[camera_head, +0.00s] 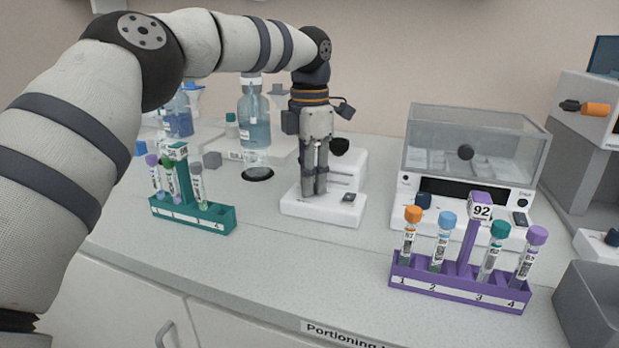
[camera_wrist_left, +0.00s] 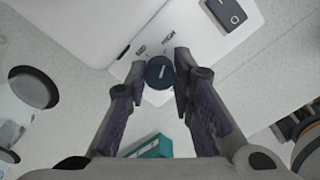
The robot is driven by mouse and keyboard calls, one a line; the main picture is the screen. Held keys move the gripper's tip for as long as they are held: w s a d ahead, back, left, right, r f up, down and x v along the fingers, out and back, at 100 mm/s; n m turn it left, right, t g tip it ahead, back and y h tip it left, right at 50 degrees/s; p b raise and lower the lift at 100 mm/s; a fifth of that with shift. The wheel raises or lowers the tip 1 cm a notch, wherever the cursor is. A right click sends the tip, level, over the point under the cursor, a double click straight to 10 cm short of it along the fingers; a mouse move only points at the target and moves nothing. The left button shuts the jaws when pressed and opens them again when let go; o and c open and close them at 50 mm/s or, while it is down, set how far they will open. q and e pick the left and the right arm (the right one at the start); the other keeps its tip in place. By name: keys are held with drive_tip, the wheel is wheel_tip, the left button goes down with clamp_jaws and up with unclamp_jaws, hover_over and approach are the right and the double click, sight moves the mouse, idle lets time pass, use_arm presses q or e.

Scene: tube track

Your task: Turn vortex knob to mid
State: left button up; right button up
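The vortex mixer is the white device (camera_head: 292,205) at the back middle of the bench. Its dark round knob (camera_wrist_left: 160,72) has a white pointer line, tilted slightly right of straight up in the left wrist view. My left gripper (camera_head: 315,192) points down in front of the mixer and hides the knob in the head view. In the left wrist view its fingertips (camera_wrist_left: 160,76) are partly closed on either side of the knob. A narrow gap seems to show at the left finger; contact at the right one is unclear. My right gripper is not in view.
A teal tube rack (camera_head: 225,219) stands left of the mixer, and a clear bottle (camera_head: 254,130) stands behind it. A purple rack (camera_head: 455,291) with capped tubes stands at front right. A balance with a clear shield (camera_head: 430,140) is behind it. The front middle bench is clear.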

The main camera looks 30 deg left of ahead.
use_arm(q)
drive_tip(key=shift+n, duration=0.3)
clamp_jaws()
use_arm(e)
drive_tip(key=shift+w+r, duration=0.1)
use_arm(q)
drive_tip(key=shift+n+p, duration=0.35)
drive_tip(key=shift+n, duration=0.65)
drive_tip(key=n, duration=0.2)
drive_tip(key=shift+n, duration=0.4)
drive_tip(key=n+p, duration=0.1)
drive_tip(key=n, duration=0.3)
drive_tip(key=shift+f+n, duration=0.1)
drive_tip(key=shift+n, duration=1.1)
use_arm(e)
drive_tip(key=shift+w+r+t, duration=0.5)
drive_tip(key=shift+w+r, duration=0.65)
use_arm(q)
drive_tip(key=shift+f, duration=0.1)
drive_tip(key=o, duration=1)
unclamp_jaws()
drive_tip(key=shift+c, duration=0.2)
drive_tip(key=shift+r, duration=0.2)
